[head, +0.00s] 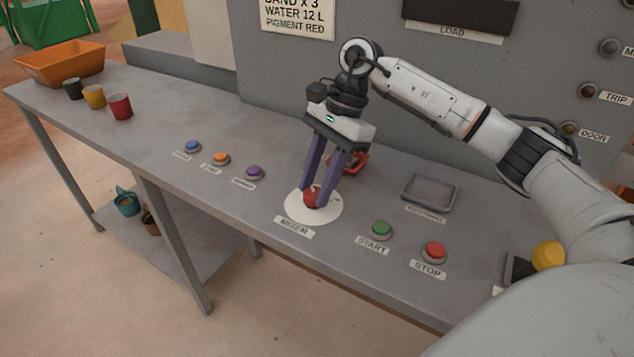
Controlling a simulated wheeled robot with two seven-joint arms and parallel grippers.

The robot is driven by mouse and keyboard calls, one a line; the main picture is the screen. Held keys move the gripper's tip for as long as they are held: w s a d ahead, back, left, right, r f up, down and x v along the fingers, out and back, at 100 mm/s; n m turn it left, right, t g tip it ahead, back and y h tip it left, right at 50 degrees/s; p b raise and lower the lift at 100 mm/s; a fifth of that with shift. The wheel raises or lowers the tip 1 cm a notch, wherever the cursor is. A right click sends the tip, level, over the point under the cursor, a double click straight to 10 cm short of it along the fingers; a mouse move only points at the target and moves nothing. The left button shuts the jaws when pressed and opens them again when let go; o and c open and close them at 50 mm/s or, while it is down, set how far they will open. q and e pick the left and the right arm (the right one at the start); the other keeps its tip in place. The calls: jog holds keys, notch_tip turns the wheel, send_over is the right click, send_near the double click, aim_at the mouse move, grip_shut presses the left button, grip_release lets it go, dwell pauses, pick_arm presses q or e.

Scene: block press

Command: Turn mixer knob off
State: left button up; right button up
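The mixer knob (311,197) is red and sits on a round white plate (297,212) on the grey bench, behind a label reading MIXER. My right gripper (317,198) points down at the knob, with its two purple fingers on either side of it. The fingers partly hide the knob, and its pointer direction is hard to read. The fingers look closed in on the knob, one at each side. My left gripper does not show in the head view.
Blue (193,146), orange (221,158) and purple (254,172) buttons lie left of the knob. A green START button (380,229) and a red STOP button (434,250) lie right. A red object (355,163) is behind the gripper. Cups and an orange bin (60,64) stand far left.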

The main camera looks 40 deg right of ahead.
jog(key=o, duration=0.4)
jog(key=shift+c, duration=0.2)
jog(key=shift+r, duration=0.1)
jog(key=v, duration=1)
jog(key=shift+d, duration=0.1)
